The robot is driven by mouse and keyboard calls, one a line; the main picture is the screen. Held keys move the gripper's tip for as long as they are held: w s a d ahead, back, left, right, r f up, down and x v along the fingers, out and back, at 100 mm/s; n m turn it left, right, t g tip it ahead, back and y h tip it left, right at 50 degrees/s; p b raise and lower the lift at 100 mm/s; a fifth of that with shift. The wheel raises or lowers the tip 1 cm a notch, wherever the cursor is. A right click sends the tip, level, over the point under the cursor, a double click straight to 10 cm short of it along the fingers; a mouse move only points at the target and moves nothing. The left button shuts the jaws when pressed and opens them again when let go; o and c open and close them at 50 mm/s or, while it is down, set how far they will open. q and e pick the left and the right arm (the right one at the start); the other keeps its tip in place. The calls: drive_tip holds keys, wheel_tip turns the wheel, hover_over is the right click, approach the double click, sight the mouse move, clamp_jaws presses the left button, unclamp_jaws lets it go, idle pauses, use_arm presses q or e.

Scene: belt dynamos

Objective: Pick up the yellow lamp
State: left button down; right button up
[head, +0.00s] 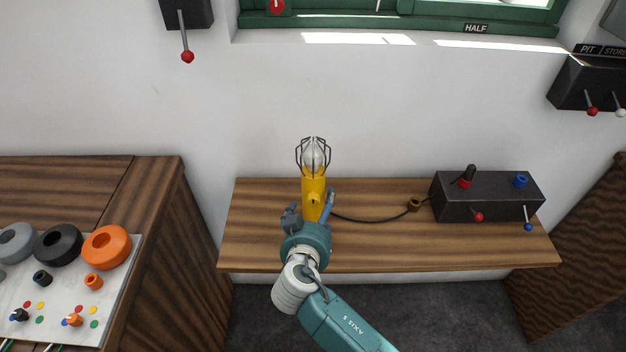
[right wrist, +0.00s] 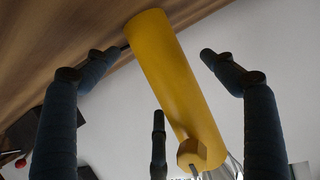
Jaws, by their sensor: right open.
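The yellow lamp (head: 314,186) has a yellow handle and a bulb in a dark wire cage at its top. In the head view it stands out over the wooden bench, near the wall. My right gripper (head: 310,206) is at the lower part of the handle, with fingers on both sides. In the right wrist view the yellow handle of the lamp (right wrist: 176,80) runs between the open fingers of my right gripper (right wrist: 165,75), with gaps on both sides. The lamp's lower end is partly hidden by my gripper in the head view. My left gripper is not in view.
A dark cable (head: 370,219) runs from the lamp to a black box (head: 480,205) with levers on the wooden bench (head: 375,250). A cabinet at left carries a panel (head: 110,285) with knobs. The bench between lamp and box is mostly clear.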

drive_tip(key=x, duration=0.2)
drive_tip(key=shift+w+f, duration=0.1)
drive_tip(key=shift+w, duration=0.15)
drive_tip(key=shift+s, duration=0.1)
drive_tip(key=c, duration=1.6)
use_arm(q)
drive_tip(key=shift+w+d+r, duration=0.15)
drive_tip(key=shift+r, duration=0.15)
use_arm(e)
drive_tip(key=shift+c, duration=1.4)
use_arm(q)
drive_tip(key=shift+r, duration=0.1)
use_arm(e)
drive_tip(key=shift+r, duration=0.25)
